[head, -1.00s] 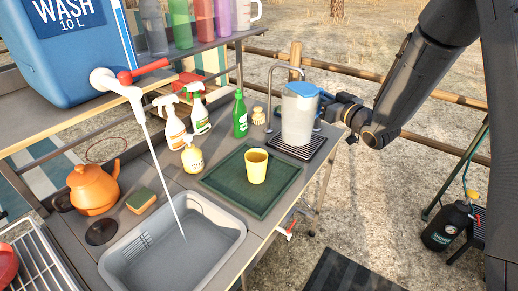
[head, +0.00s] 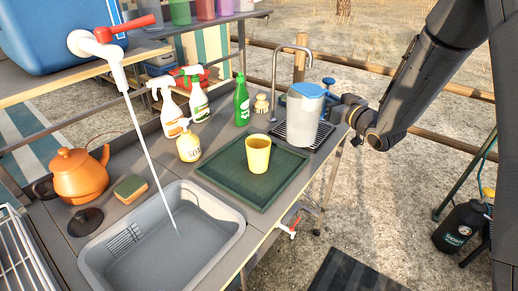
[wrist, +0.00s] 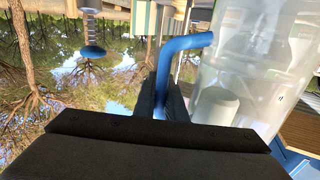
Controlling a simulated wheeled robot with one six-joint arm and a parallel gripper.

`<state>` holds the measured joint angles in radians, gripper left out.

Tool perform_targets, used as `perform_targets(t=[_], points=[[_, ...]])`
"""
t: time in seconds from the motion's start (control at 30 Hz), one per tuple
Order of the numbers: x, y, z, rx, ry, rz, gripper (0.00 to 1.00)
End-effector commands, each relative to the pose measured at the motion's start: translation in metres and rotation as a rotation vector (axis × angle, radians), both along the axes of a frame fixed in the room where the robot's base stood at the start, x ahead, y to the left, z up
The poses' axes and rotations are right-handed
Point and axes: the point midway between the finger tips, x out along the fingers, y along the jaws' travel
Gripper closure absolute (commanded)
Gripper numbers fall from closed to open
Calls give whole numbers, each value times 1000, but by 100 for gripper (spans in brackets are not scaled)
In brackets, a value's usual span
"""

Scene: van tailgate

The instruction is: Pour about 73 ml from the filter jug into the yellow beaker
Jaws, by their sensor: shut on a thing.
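The filter jug (head: 304,112), translucent with a blue lid, is upright at the right end of the counter, over a black drip grate (head: 322,138). I cannot tell whether its base touches the grate. My gripper (head: 343,110) is at its right side. In the wrist view my gripper (wrist: 163,100) is shut on the jug's blue handle (wrist: 188,44), with the clear jug body (wrist: 250,70) to the right. The yellow beaker (head: 258,154) stands upright on a green tray (head: 225,183), left of and nearer than the jug. Its contents cannot be made out.
A tap (head: 275,75) rises behind the jug. A green bottle (head: 241,102), a brush (head: 262,104), spray bottles (head: 168,108) and a soap bottle (head: 188,144) stand behind the tray. Water runs from the blue container's spigot into the grey basin (head: 160,245). The tray around the beaker is clear.

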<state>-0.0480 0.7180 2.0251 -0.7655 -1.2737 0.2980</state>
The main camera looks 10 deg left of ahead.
Motion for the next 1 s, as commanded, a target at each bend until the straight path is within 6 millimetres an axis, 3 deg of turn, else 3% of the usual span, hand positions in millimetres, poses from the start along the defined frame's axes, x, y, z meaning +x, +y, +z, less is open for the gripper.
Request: perform_targets(t=[0.1,0.3,0.67,1.0], points=[[4,0,-13,2,-2,0,100],[6,0,-20,3,-3,0,100],[6,0,-19,1,-5,0,100],[0,5,-6,-70,-76,1,100]])
